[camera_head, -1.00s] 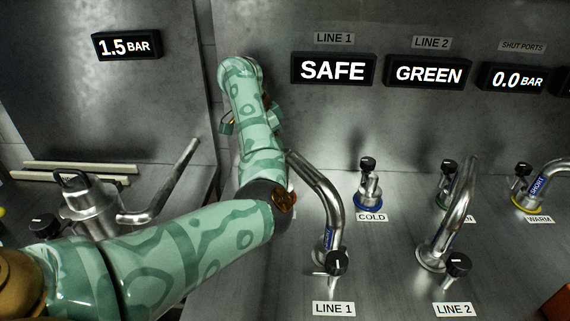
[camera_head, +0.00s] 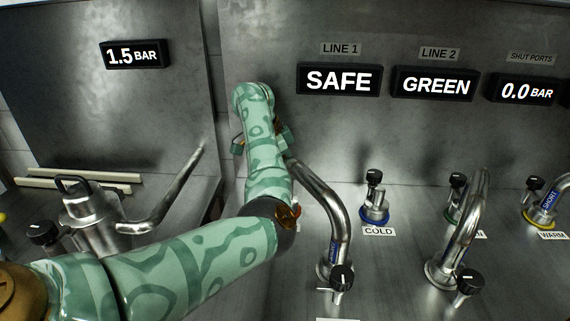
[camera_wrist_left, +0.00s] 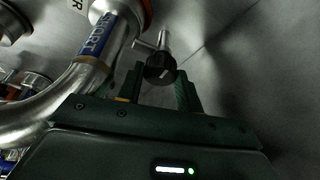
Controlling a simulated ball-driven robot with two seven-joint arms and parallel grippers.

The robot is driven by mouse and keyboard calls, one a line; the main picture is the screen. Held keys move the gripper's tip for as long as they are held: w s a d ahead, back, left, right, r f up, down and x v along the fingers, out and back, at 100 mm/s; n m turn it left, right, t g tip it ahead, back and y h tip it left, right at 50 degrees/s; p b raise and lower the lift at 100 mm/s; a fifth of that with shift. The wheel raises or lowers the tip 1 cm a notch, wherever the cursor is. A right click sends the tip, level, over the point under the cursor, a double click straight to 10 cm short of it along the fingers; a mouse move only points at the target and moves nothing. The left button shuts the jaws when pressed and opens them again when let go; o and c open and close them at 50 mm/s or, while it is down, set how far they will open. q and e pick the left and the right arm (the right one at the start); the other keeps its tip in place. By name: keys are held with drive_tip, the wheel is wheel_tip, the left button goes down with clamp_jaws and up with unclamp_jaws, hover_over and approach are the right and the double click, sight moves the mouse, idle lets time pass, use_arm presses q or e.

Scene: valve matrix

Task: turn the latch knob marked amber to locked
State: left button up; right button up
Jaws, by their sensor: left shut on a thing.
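In the left wrist view a black knob (camera_wrist_left: 160,68) with a pale pointer line sits on a metal stem. My left gripper (camera_wrist_left: 160,92) has its two dark green fingers on either side of this knob and is shut on it. An orange collar shows beside the knob at the top, and a white label (camera_wrist_left: 77,5) is cut off so that only a final R reads. I cannot read amber or locked in full. In the head view my left arm (camera_head: 190,250) hides this knob and most of the gripper. My right gripper is not in view.
A curved pipe marked SHORT (camera_wrist_left: 92,42) runs close to the left finger. In the head view a bent pipe (camera_head: 325,205) stands right of my arm, with the COLD knob (camera_head: 374,178) beyond it. Displays read SAFE (camera_head: 338,79) and GREEN (camera_head: 435,86). A metal vessel (camera_head: 92,212) stands left.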

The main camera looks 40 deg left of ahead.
use_arm(q)
drive_tip(key=shift+r+m, duration=0.2)
drive_tip(key=shift+m, duration=0.3)
drive_tip(key=shift+f+m+g, duration=0.2)
drive_tip(key=shift+m+g, duration=0.1)
drive_tip(key=o, duration=0.7)
drive_tip(key=shift+h, duration=0.3)
